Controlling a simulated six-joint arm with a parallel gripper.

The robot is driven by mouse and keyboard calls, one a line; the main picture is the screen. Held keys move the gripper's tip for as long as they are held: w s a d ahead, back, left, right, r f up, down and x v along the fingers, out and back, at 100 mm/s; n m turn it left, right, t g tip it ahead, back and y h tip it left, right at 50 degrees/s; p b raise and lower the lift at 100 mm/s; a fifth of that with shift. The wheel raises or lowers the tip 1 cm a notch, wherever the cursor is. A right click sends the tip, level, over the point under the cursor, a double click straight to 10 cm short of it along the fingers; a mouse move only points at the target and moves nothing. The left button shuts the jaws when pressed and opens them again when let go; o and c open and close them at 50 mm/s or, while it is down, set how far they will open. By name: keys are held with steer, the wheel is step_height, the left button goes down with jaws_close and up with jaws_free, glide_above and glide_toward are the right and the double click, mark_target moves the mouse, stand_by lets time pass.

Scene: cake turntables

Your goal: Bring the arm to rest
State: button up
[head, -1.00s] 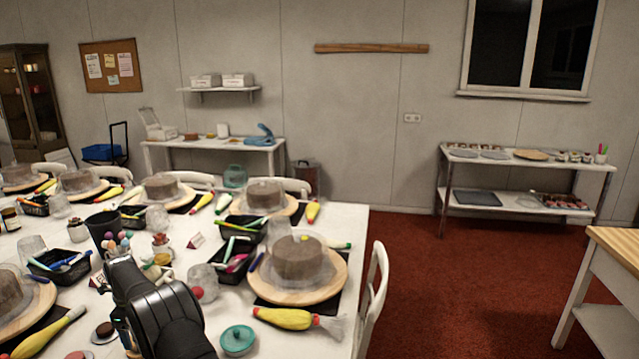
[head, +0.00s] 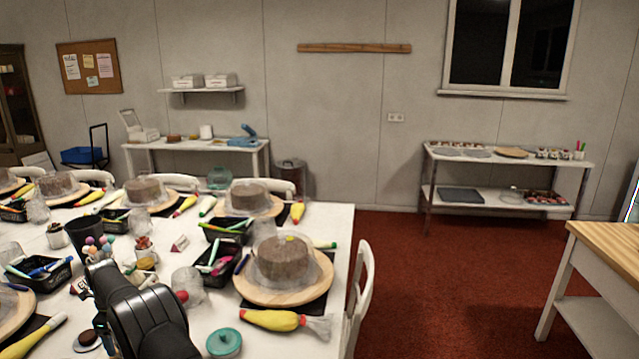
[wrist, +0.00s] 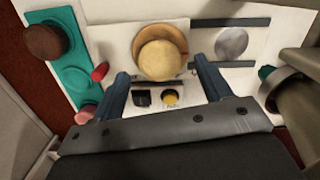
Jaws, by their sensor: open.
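My gripper (wrist: 160,72) is open in the wrist view, with its two dark blue-grey fingers spread and nothing held between them. Beyond the fingertips is a tan round thing (wrist: 161,60) on a pale surface; I cannot tell what it is. My dark arm shows at the lower left of the head view, over the white table (head: 335,225). The gripper's fingers cannot be made out there.
A brown cake (head: 281,262) stands on a wooden turntable (head: 310,289) right of my arm. A yellow piping bag (head: 270,320), a teal lidded pot (head: 224,343) and a black tray (head: 216,262) lie close by. Red floor (head: 430,290) is open to the right.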

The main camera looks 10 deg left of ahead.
step_height(320, 180, up, 9)
step_height(320, 180, down, 12)
steer(key=shift+f, duration=0.15)
step_height(320, 180, up, 11)
steer(key=s+d+n, duration=0.4)
steer(key=d+n, duration=0.1)
steer(key=n, duration=0.9)
steer(key=s+d+f+n+t+h, duration=0.1)
steer(key=s+d+n, duration=0.3)
steer(key=n, duration=1.1)
steer(key=shift+d+f, duration=0.2)
steer(key=shift+d, duration=0.8)
